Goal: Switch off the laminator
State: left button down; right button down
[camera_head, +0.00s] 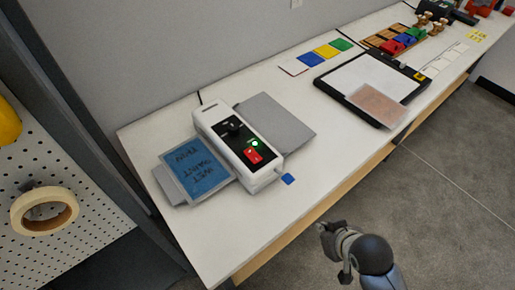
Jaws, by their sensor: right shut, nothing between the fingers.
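The laminator (214,122) is a white box with a black top panel, near the left end of the white table. On its panel are a black knob (233,128), a lit green light (254,142) and a red switch (254,156). A blue "WET PAINT DON'T" sheet (197,170) lies at its left side on a grey tray. My right gripper (334,254) is shut and empty, in front of the table's edge, below and to the right of the laminator, apart from it. My left gripper is not in view.
A grey tray (290,122) extends behind the laminator. A small blue piece (288,179) lies by its front corner. A black-framed board (345,84) with a pinkish sheet (378,103) lies further right. A tape roll (45,228) hangs on the pegboard at left. The table's front strip is clear.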

jog(key=w+a+r+n+t+y, duration=0.2)
jog(key=w+a+r+t+y, duration=0.1)
jog(key=r, duration=0.5)
jog(key=w+a+r+n+t+y, duration=0.2)
jog(key=w+a+r+t+y, duration=0.2)
jog(key=w+a+r, duration=0.3)
jog(key=shift+w+a+r+t+y, duration=0.15)
jog(key=shift+w+r+t+y, duration=0.2)
jog(key=shift+w+y, duration=0.55)
jog(key=shift+w, duration=0.15)
jog(key=p, duration=0.2)
send_over(257, 156)
jog(key=shift+f, duration=0.5)
notch_tip(257, 156, down, 3)
jog(key=shift+r, duration=0.15)
jog(key=shift+f, duration=0.75)
jog(key=shift+p, duration=0.35)
